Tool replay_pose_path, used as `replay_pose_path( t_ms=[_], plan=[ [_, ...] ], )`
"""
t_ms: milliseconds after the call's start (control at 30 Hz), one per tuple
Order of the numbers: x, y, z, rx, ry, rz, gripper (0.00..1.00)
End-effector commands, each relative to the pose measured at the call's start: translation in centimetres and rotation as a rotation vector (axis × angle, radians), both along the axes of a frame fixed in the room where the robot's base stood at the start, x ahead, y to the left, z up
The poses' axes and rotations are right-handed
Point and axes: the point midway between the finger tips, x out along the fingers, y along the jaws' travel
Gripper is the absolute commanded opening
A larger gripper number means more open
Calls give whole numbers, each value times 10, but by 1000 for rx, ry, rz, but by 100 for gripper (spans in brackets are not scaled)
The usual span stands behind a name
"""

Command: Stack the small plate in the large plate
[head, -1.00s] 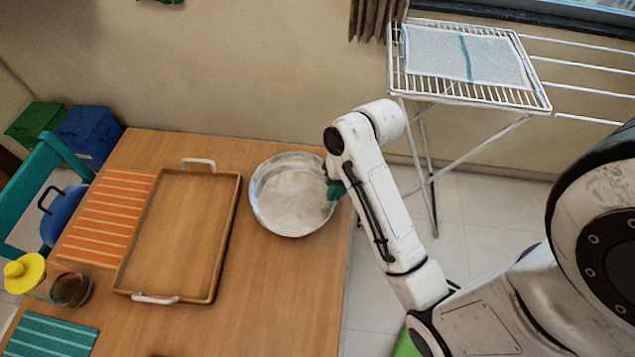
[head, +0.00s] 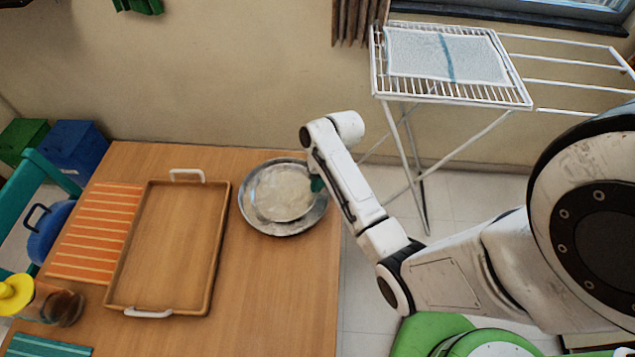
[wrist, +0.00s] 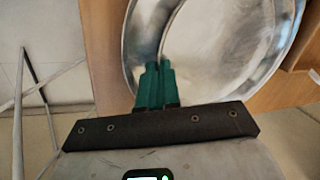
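The small plate (head: 283,190), a shiny metal dish, lies over the inside of the large plate (head: 262,226) on the table, set toward its back right. I cannot tell whether it rests on the large plate's bottom or is still held slightly above it. My gripper (head: 317,184) is at the right edge of the plates. In the wrist view, its green fingers (wrist: 157,80) are close together on the rim of the small plate (wrist: 215,40). The large plate (wrist: 137,45) curves around it. The fingertips are partly hidden against the rim.
A wooden tray (head: 215,250) with white handles stands left of the plates, with an orange striped mat (head: 95,235) beside it. A glass jar (head: 58,306) is at the front left. A white drying rack (head: 450,92) stands behind my arm.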

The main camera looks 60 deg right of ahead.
Motion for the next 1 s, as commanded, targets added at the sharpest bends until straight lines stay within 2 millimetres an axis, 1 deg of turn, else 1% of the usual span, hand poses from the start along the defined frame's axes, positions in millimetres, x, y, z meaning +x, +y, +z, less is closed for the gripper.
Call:
replay_pose_path(
  t_ms=[533, 600, 800, 1000],
  plan=[
    [0, 0, -10, 0, -2, 1, 0],
    [0, 0, -9, -1, -1, 1, 8],
    [0, 0, -9, 0, 0, 1, 27],
    [0, 0, -9, 0, 0, 0, 28]
  ],
)
